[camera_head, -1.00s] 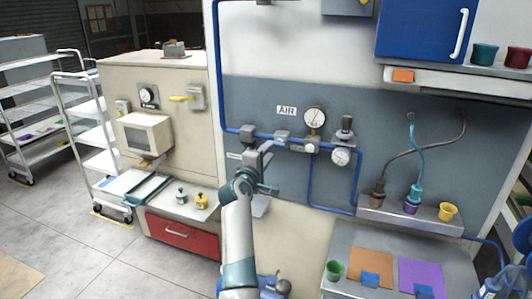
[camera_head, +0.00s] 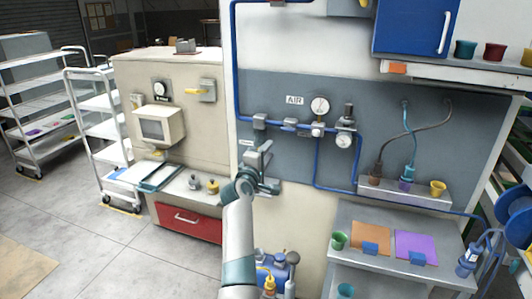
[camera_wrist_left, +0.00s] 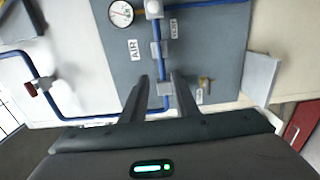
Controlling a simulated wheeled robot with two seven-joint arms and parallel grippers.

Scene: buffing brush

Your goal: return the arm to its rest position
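My left arm reaches up from the bottom middle of the head view. Its gripper (camera_head: 265,165) is in front of the wall panel, just below the blue air pipe at its left end. In the left wrist view the two dark fingers (camera_wrist_left: 159,82) stand apart with nothing between them. A blue pipe and a small valve show beyond them; I cannot tell the exact distance to the panel. My right gripper is in neither view.
A pressure gauge (camera_head: 319,106) and a regulator (camera_head: 344,140) sit on the blue pipe. A beige cabinet (camera_head: 185,90) stands left. A grey bench (camera_head: 350,215) with orange and purple mats is lower right, and a blue reel (camera_head: 515,212) at the right edge.

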